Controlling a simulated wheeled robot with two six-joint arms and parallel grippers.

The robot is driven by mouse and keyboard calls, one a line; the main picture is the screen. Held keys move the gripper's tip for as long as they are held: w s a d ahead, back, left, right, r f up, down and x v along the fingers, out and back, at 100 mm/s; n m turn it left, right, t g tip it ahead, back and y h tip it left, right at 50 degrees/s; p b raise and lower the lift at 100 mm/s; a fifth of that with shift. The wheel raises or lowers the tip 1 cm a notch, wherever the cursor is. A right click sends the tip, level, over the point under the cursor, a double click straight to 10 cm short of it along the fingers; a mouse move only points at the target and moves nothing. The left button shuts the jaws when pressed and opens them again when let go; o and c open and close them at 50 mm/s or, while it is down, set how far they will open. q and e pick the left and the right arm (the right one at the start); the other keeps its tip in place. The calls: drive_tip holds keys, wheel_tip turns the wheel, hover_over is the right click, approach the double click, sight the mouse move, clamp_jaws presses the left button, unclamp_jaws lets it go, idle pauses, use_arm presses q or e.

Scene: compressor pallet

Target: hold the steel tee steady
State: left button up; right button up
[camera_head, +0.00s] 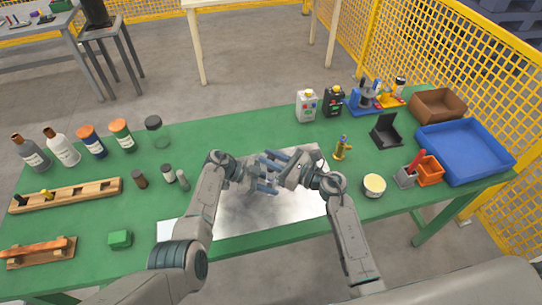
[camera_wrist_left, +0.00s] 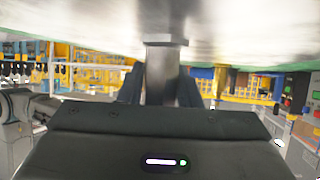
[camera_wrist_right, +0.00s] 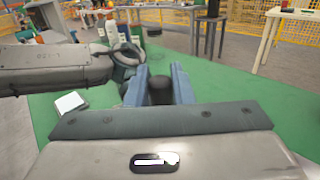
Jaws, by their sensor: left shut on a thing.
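The steel tee (camera_wrist_left: 162,72) shows in the left wrist view as a grey metal piece between the fingers, close to the shiny metal sheet. My left gripper (camera_head: 266,188) is shut on it, low over the sheet; in the head view the fingers largely hide the tee. My right gripper (camera_head: 272,160) is just beyond the left one, its blue fingers pointing left. In the right wrist view its fingers (camera_wrist_right: 159,82) stand apart with a dark rounded piece (camera_wrist_right: 160,92) between them. I cannot tell whether they grip it.
The metal sheet (camera_head: 210,222) lies on the green table (camera_head: 110,270). A brass fitting (camera_head: 342,148) and a round tin (camera_head: 374,185) stand to the right, with a blue tray (camera_head: 490,165) farther right. Small vials (camera_head: 139,179) and bottles (camera_head: 63,147) stand left. A green block (camera_head: 120,239) lies front left.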

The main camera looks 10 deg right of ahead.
drive_tip(key=o, duration=0.5)
drive_tip(key=shift+c, duration=0.2)
drive_tip(key=v, duration=1.2)
use_arm(q)
drive_tip(key=o, duration=0.8)
drive_tip(key=shift+o, duration=0.2)
drive_tip(key=shift+a, duration=0.1)
